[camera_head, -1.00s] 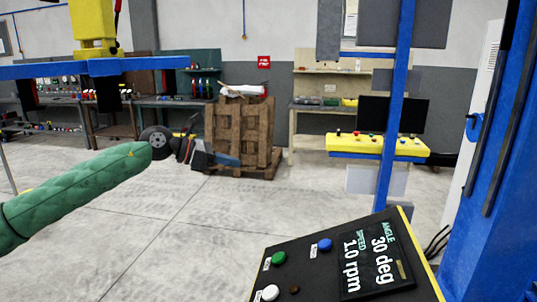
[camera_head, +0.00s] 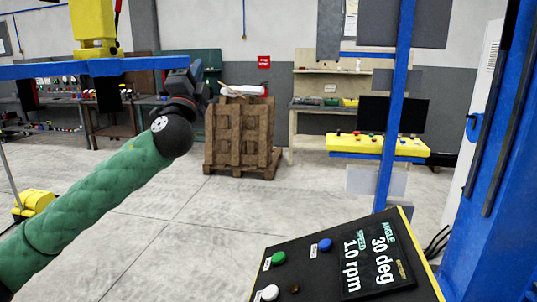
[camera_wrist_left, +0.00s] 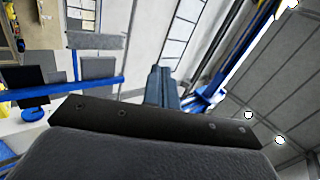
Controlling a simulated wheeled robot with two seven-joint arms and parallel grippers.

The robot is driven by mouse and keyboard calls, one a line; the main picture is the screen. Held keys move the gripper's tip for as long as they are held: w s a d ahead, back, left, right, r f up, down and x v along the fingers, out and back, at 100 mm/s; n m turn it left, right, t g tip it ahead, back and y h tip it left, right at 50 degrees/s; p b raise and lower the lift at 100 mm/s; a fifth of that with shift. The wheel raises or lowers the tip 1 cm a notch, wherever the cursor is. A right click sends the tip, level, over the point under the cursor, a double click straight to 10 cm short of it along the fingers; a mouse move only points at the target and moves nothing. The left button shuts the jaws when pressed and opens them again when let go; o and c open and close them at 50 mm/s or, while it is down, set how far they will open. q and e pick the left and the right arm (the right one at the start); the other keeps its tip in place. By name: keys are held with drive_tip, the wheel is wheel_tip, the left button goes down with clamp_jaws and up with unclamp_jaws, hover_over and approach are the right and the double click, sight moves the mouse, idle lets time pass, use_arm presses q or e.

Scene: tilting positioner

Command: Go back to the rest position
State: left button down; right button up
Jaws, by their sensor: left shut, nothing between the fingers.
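My left arm, in a green sleeve, comes in from the left in the head view. My left gripper (camera_head: 197,68) is raised at its end, pointing up and away, in front of the back benches. In the left wrist view its dark fingers (camera_wrist_left: 161,72) are together with nothing between them. It is well apart from the control panel (camera_head: 318,281) at the lower right. The panel display (camera_head: 375,262) reads angle 30 deg and speed 1.0 rpm. My right gripper is not in view.
The panel has a green button (camera_head: 279,258), a blue button (camera_head: 325,245) and a white button (camera_head: 270,292). A blue post (camera_head: 395,130) and a large blue column (camera_head: 490,190) stand at the right. Wooden pallets (camera_head: 240,140) stand behind. The middle floor is clear.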

use_arm(q)
drive_tip(key=s+f+n+g+y, duration=0.2)
drive_tip(key=s+f+n+g, duration=0.25)
drive_tip(key=f, duration=0.95)
drive_tip(key=s+a+f+n+g+y, duration=0.1)
drive_tip(key=s+f+n+g, duration=0.3)
drive_tip(key=f, duration=1)
drive_tip(key=s+f+n+g+y, duration=0.25)
drive_tip(key=f+n+g, duration=0.3)
drive_tip(key=f, duration=0.85)
drive_tip(key=s+d+f+n+g+h, duration=0.1)
drive_tip(key=s+f+g, duration=0.8)
drive_tip(key=s+f, duration=2.6)
drive_tip(key=shift+s+d+f+n+g+h, duration=0.4)
drive_tip(key=shift+s+n+h, duration=0.4)
drive_tip(key=shift+s, duration=0.45)
drive_tip(key=shift+r, duration=0.1)
